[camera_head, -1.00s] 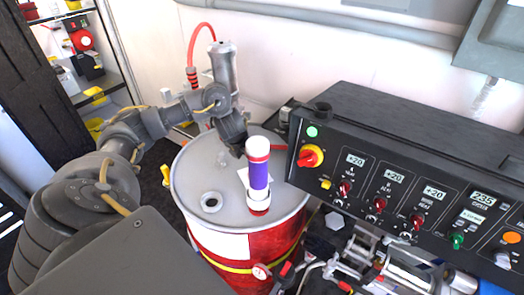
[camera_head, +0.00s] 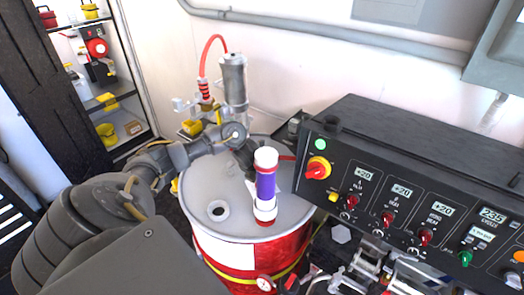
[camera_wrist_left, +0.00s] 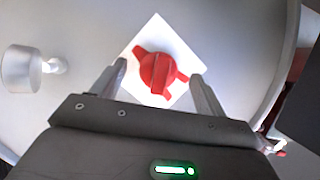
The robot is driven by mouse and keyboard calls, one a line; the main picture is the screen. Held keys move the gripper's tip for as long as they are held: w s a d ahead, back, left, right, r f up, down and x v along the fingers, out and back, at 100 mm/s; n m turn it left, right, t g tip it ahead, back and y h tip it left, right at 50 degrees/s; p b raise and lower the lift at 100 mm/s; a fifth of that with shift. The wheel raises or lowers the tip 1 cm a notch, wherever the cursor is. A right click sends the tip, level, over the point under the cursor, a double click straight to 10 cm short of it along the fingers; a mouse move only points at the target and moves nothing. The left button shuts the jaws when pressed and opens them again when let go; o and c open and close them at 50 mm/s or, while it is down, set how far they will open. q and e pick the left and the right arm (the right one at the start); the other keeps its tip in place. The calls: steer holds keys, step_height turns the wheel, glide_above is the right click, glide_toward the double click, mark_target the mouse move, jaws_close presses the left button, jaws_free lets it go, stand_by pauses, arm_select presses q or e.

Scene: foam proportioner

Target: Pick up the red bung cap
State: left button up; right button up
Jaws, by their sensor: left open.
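The red bung cap (camera_wrist_left: 158,72) lies on a white square sheet on the grey drum top, seen in the left wrist view. It has a raised grip bar and side lugs. My left gripper (camera_wrist_left: 159,71) is open, its fingers on either side of the cap with gaps showing; I cannot tell how high above the sheet they are. In the head view my left gripper (camera_head: 245,162) points down over the drum (camera_head: 290,218), behind a white and purple tube (camera_head: 265,186). The cap is hidden there. My right gripper is not in view.
The tube stands on the drum top close to my gripper. An open bung hole (camera_head: 218,210) is at the drum's front left. A pump cylinder (camera_head: 233,80) with a red hose rises behind. A black control panel (camera_head: 400,170) stands at right, shelves (camera_head: 110,95) at far left.

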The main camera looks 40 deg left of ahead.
arm_select(q)
steer(key=shift+x, duration=0.95)
steer(key=shift+w, duration=0.1)
steer(key=shift+r, duration=0.1)
steer(key=shift+c, duration=0.2)
steer(key=c, duration=1)
steer(key=shift+a+r, duration=0.1)
steer(key=shift+r, duration=0.25)
step_height(320, 180, up, 8)
steer(key=shift+b, duration=0.5)
steer(key=shift+r, duration=0.7)
